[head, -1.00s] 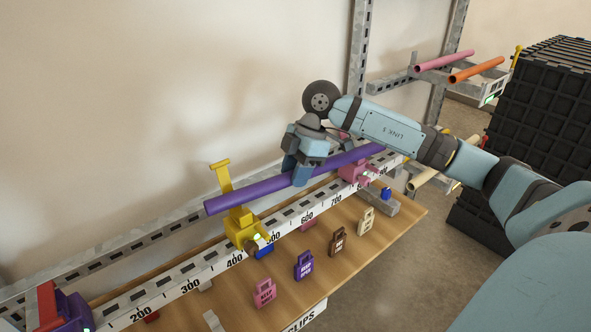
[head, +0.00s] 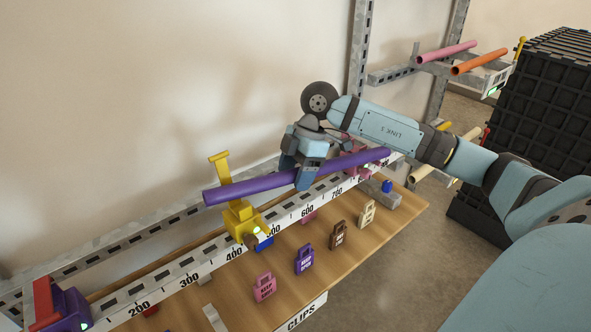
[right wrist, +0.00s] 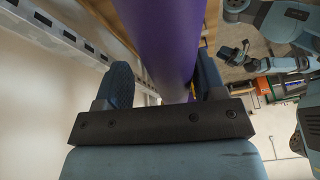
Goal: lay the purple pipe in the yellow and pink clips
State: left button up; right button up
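The purple pipe (head: 250,187) slants along the rail, its left end near the yellow clip and its right end past the pink clip. My right gripper (head: 303,181) is shut on it near mid-length; the right wrist view shows the pipe (right wrist: 165,40) between the two fingers (right wrist: 165,90). The yellow clip (head: 239,219) stands below the pipe's left part with its arm raised behind the pipe. The pink clip (head: 351,169) is mostly hidden behind pipe and gripper. Blue parts of my other arm show in the right wrist view; its gripper state is unclear.
The numbered rail (head: 190,277) runs above a wooden shelf (head: 325,262) with several coloured tags. A purple clip with a red arm (head: 62,305) is at the lower left. Pink and orange pipes (head: 478,65) lie on a rack by black crates (head: 530,120).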

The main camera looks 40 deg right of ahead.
jog(key=shift+r, duration=0.1)
jog(key=shift+s+r, duration=0.15)
jog(key=shift+r, duration=0.15)
jog(key=p+v, duration=0.1)
jog(key=v, duration=1.2)
jog(key=shift+r, duration=0.2)
jog(key=shift+d, duration=0.1)
